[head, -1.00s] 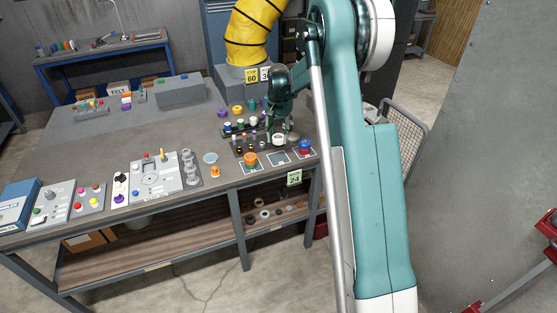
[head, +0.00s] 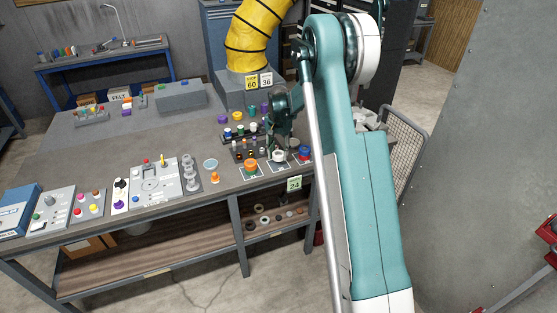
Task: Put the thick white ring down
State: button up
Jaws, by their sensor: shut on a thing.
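The thick white ring (head: 279,156) is at the front right of the grey workbench, low over or on the middle one of three white-outlined squares; I cannot tell whether it touches the surface. My gripper (head: 279,147) is above it with the fingers pointing down, shut on the ring. The fingertips are small and partly hidden by my arm. An orange part (head: 251,166) stands on the square to the left. A blue and red part (head: 304,153) stands on the square to the right.
A rack of small coloured parts (head: 240,132) stands just behind. A pale blue disc (head: 211,164) and an orange part (head: 214,177) lie to the left. A yellow hose (head: 250,40) rises behind.

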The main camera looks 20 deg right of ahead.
aim_at(278, 159)
jog(key=shift+f, duration=1.85)
jog(key=shift+f, duration=0.15)
jog(key=o, duration=1)
notch_tip(278, 159, up, 12)
jog(key=shift+r, duration=0.15)
